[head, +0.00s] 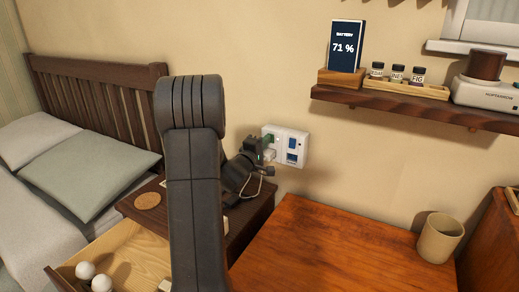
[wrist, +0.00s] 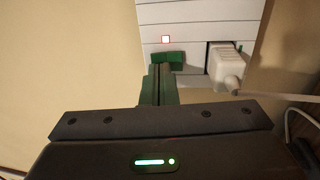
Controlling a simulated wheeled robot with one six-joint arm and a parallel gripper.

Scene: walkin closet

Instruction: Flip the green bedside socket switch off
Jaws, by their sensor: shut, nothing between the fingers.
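The white socket plate (head: 301,138) is on the wall above the bedside table. It also shows in the wrist view (wrist: 195,14).
Two blue switches (head: 292,143) are on the plate's right half. A cable runs right from the plug. A dark bedside table (head: 247,214), an open drawer (head: 120,238), a wooden desk (head: 320,245) with a cup (head: 440,238), and a wall shelf (head: 400,105) surround my arm.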

